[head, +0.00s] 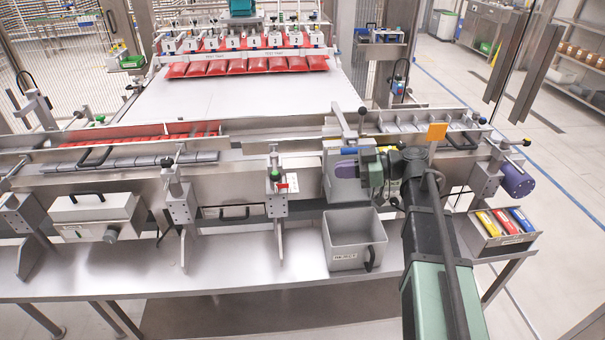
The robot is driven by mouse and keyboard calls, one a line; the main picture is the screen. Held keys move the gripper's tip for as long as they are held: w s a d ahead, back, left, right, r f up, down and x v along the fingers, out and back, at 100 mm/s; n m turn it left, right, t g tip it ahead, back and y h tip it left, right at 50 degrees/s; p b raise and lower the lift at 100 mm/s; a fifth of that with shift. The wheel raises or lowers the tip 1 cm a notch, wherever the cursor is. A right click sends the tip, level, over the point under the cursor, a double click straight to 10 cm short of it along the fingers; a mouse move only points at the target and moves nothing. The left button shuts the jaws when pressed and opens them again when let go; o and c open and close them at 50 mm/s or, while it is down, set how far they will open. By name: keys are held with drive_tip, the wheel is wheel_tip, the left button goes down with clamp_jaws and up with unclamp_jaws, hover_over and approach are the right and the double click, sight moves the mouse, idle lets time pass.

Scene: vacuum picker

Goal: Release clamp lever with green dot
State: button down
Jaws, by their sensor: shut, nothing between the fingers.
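A post clamp with a green dot (274,150) stands at the front of the conveyor, left of my arm, with a red and white tag at its side. Its exact lever position is too small to tell. Another clamp lever (168,163) with a black knob stands further left. My gripper (347,153) appears at the left end of my green wrist, in front of the conveyor rail and right of the green-dot clamp, apart from it. It is shut and empty. The fingertips are small and partly lost against the grey block behind.
A grey open bin (355,243) sits below my wrist. Red pouches (240,65) lie at the back. The front bench is clear at centre left.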

drive_tip(key=b, duration=0.3)
approach(275, 168)
drive_tip(key=a, duration=0.2)
drive_tip(key=s+a+f, duration=0.1)
drive_tip(key=a, duration=0.1)
drive_tip(key=s+a, duration=0.1)
drive_tip(key=shift+s+a+f, duration=0.15)
drive_tip(key=shift+a+f, duration=0.2)
drive_tip(key=shift+a, duration=0.05)
